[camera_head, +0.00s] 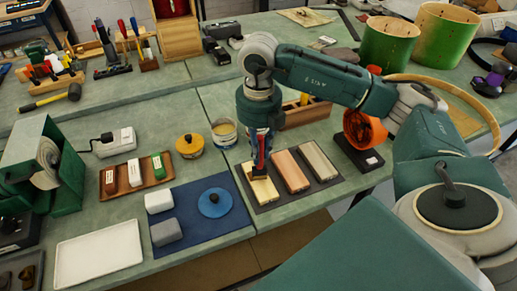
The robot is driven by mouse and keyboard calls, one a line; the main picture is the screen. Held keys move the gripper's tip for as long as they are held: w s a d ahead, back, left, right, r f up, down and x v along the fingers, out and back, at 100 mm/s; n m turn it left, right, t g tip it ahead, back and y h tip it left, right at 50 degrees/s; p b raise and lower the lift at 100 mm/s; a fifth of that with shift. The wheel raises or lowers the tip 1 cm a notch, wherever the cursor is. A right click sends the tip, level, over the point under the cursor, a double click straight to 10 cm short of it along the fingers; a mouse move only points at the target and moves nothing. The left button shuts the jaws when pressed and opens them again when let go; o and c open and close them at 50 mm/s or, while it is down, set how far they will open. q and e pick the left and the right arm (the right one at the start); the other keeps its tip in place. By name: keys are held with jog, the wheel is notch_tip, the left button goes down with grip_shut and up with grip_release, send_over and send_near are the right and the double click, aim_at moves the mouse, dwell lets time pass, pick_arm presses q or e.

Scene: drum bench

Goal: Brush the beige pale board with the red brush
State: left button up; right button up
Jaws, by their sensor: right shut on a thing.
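My right gripper (261,150) points down and is shut on the red brush (261,163). Only part of the brush shows between the fingers, with its dark lower end at the pale beige board (264,191). The brush end appears to be on or just above the far part of this board; I cannot tell if they touch. The board is the leftmost of three lying side by side on a dark mat (279,199). A pinkish-tan board (290,171) and a greyish-beige board (318,161) lie to its right. My left gripper is not in view.
A blue mat (180,193) with a blue disc (214,203) and pale blocks lies left of the boards. A yellow-lidded pot (190,146) and an open tin (223,132) stand behind it. A wooden box (305,114) is behind the boards. The bench edge is close in front.

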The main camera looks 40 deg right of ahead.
jog(key=shift+s, duration=0.1)
jog(key=shift+s+a, duration=0.2)
jog(key=shift+s, duration=0.5)
jog(key=shift+s+a, duration=0.15)
jog(key=shift+s, duration=0.55)
jog(key=shift+s+b, duration=0.15)
jog(key=shift+b, duration=0.15)
jog(key=shift+s+a, duration=0.2)
jog(key=shift+s, duration=0.5)
jog(key=shift+s+a, duration=0.15)
jog(key=shift+s, duration=0.5)
jog(key=shift+w, duration=0.2)
jog(key=shift+w+d+b, duration=0.2)
jog(key=shift+w+b, duration=0.05)
jog(key=shift+w, duration=0.45)
jog(key=shift+w+d+b, duration=0.15)
jog(key=shift+w+b, duration=0.1)
jog(key=shift+w, duration=0.4)
